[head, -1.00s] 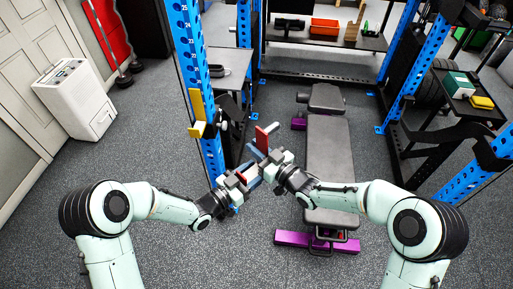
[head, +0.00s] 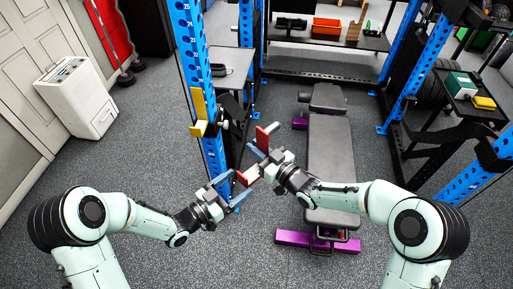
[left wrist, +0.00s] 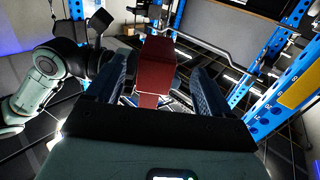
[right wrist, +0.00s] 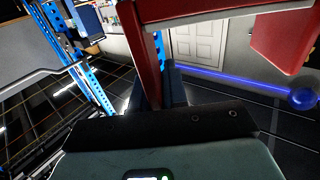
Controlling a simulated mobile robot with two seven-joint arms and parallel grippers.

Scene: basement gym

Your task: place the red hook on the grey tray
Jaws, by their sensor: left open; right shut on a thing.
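The red hook (head: 263,139) is in my right gripper (head: 261,164), in front of the blue upright and left of the bench. Its other red end (head: 248,176) sticks out toward my left gripper. In the right wrist view the hook (right wrist: 144,60) fills the top, close to the fingers. My left gripper (head: 232,189) is open, just left of and below the hook. In the left wrist view the hook (left wrist: 158,68) shows between and beyond the spread fingers, with gaps at both sides. A flat grey surface (head: 232,58) stands behind the upright; I cannot tell whether it is the grey tray.
A yellow hook (head: 197,112) sits on the blue upright (head: 188,50) near my grippers. The black bench (head: 329,160) stands to the right. Behind is a shelf with an orange bin (head: 326,25). A right-hand rack holds a green-and-white box (head: 461,84).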

